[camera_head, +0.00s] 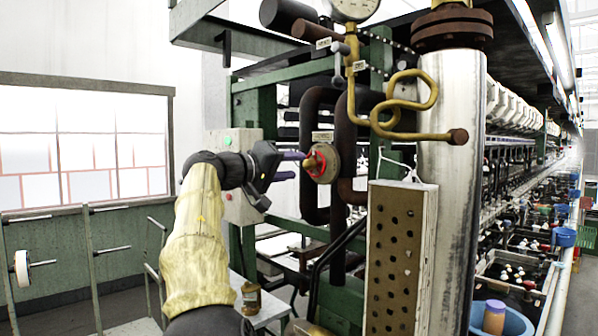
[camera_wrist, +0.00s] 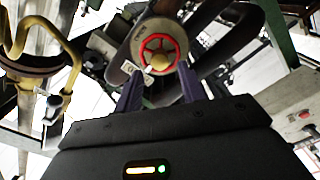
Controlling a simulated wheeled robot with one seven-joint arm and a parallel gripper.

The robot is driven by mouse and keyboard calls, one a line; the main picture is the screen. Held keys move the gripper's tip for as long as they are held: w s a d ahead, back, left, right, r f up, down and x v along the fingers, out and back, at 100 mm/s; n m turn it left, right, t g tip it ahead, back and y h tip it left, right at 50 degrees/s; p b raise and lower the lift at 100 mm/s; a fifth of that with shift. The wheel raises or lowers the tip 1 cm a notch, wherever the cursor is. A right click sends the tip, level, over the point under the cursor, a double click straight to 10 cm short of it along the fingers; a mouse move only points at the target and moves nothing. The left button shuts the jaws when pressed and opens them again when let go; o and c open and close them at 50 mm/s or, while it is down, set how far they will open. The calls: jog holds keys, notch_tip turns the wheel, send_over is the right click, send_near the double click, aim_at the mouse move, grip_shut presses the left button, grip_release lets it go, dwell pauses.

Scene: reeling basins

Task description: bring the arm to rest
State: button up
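My arm (camera_head: 197,235), in a pale cloth sleeve, reaches up from the bottom of the head view. My gripper (camera_head: 290,165) points right toward a red valve wheel (camera_head: 327,151) with a brass-coloured middle on a round flange. In the wrist view my gripper (camera_wrist: 160,92) shows two dark purple fingers set wide apart with nothing between them. The red wheel (camera_wrist: 175,41) stands beyond the fingertips there, and a gap seems to separate them.
Dark pipes (camera_head: 312,200) and a green frame (camera_head: 240,110) surround the valve. A yellow bent pipe (camera_head: 405,130) and a steel column (camera_head: 450,200) stand to the right. A perforated box (camera_head: 395,255) hangs lower right. A grey control box (camera_head: 240,200) is behind my wrist. A brown jar (camera_head: 251,299) stands below.

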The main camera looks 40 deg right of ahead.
jog(key=a, duration=0.2)
jog(key=shift+s+a, duration=0.1)
jog(key=shift+a, duration=0.25)
